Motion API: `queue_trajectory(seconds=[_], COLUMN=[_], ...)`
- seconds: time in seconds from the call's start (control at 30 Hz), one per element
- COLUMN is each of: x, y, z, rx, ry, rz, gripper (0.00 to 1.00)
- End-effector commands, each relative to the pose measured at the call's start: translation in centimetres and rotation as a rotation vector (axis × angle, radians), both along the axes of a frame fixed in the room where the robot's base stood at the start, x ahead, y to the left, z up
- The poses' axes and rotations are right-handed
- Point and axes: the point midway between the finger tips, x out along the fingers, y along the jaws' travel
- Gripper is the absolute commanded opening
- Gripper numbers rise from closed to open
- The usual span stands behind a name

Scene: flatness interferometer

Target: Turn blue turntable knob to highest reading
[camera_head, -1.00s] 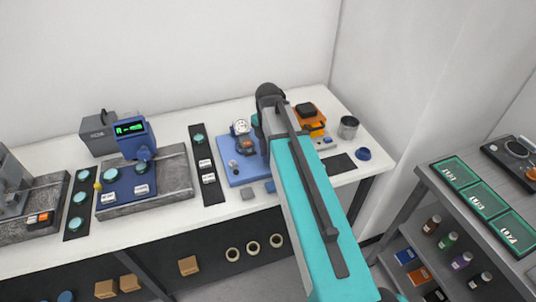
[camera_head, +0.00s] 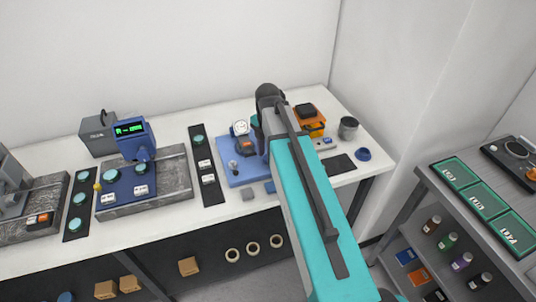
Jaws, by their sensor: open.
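A blue base plate (camera_head: 235,175) lies on the white bench, just left of my arm. A round white-faced dial gauge (camera_head: 240,128) stands at its back; its needle is too small to read. A small dark, orange-marked part (camera_head: 246,147) and a short dark post sit on the plate. I cannot make out which part is the turntable knob. My gripper (camera_head: 257,128) is at the plate's right side, mostly hidden by my teal arm. Its little visible part is open, and I see nothing held. Whether it touches anything there is hidden.
A blue instrument with a green display (camera_head: 130,129) stands on a grey granite block (camera_head: 176,178) at left. A dark strip (camera_head: 205,165) with small parts lies between block and plate. An orange device (camera_head: 310,125) and a metal cup (camera_head: 348,127) stand right of my arm.

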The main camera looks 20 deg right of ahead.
Motion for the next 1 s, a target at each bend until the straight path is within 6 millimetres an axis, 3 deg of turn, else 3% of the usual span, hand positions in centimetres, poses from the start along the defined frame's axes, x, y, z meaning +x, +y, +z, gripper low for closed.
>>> queue_trajectory(seconds=[0.37, 1.0], x=[0.1, 0.1], y=[0.0, 0.0], z=[1.8, 7.9], rx=[0.0, -0.001], ry=[-0.002, -0.001], rz=[0.0, 0.0], gripper=[0.48, 0.48])
